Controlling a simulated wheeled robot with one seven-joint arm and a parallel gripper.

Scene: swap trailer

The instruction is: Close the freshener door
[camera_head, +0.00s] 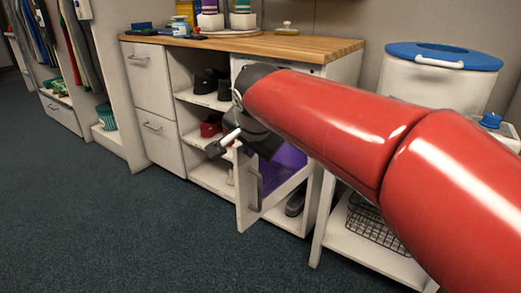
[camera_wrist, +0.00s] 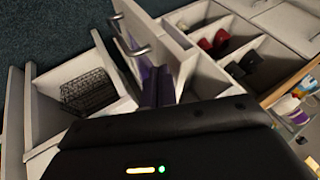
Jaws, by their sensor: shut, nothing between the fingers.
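The freshener door (camera_head: 246,205) is the white lower cabinet door with a metal handle. It stands open, jutting out from the cabinet front, with purple (camera_head: 283,167) showing beside it. My gripper (camera_head: 219,145) is shut and empty. It appears in front of the cabinet, up and left of the door; contact with the door cannot be told. My arm hides part of the cabinet front, and the fingertips are unclear in the wrist view.
Open shelves with dark and red items (camera_head: 210,126) lie left of the door. A wire basket (camera_head: 375,225) sits on a low shelf at right, under a white bin with a blue lid (camera_head: 445,56). The wooden counter (camera_head: 300,48) is above. The carpet in front is clear.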

